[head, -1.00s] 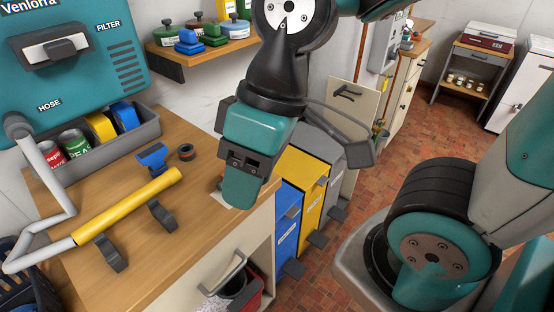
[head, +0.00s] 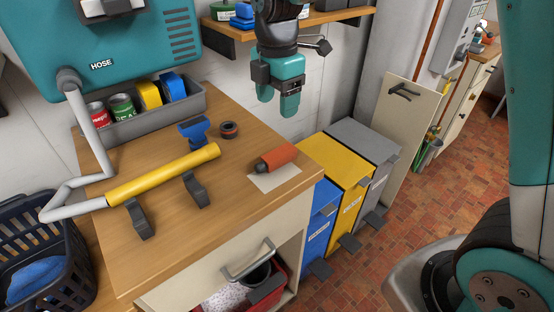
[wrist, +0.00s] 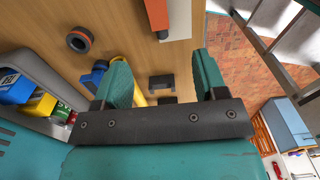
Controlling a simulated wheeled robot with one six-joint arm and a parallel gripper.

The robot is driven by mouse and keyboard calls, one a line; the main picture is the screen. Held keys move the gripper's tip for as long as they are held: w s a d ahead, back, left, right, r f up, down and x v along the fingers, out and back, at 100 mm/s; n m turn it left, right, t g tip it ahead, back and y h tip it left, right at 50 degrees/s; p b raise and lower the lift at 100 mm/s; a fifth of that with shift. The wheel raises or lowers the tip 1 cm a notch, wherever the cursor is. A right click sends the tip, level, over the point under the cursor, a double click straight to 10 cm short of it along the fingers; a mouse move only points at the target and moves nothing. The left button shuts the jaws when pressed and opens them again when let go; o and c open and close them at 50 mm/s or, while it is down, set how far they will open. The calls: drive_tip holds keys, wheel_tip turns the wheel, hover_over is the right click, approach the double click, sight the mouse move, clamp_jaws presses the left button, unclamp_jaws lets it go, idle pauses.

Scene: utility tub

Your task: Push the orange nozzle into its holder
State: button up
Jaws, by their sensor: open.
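The orange nozzle (head: 280,156) lies on its side on a pale sheet (head: 286,176) near the right end of the wooden worktop, its dark tip pointing left. It also shows at the top of the wrist view (wrist: 156,14). My gripper (head: 279,104) is open and empty, above and behind the nozzle, apart from it; both fingers show in the wrist view (wrist: 163,80). Two dark upright clips, one nearer (head: 140,220) and one farther (head: 196,190), stand empty on the worktop in front of the yellow tube. I cannot tell whether they are the nozzle's holder.
A yellow tube (head: 165,173) on a grey pipe crosses the worktop. A blue fitting (head: 194,133) and a dark ring (head: 229,129) lie behind it. A grey bin with cans (head: 155,122) stands at the back. A shelf (head: 300,22) hangs above; colored bins (head: 337,165) stand right.

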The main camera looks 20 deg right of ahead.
hover_over(277, 154)
drive_tip(key=f, duration=0.9)
drive_tip(key=shift+s+f+p, duration=0.25)
drive_tip(key=shift+f+p, duration=0.1)
drive_tip(key=shift+w+d+f+p, duration=0.1)
drive_tip(key=shift+f+p, duration=0.1)
drive_tip(key=shift+f, duration=0.7)
drive_tip(key=shift+w+a+f+p, duration=0.1)
drive_tip(key=shift+f+p, duration=0.05)
drive_tip(key=shift+f, duration=0.8)
drive_tip(key=shift+w+d+f+p, duration=0.1)
drive_tip(key=shift+f+p, duration=0.1)
drive_tip(key=shift+f, duration=0.7)
drive_tip(key=shift+c, duration=0.4)
drive_tip(key=c, duration=1)
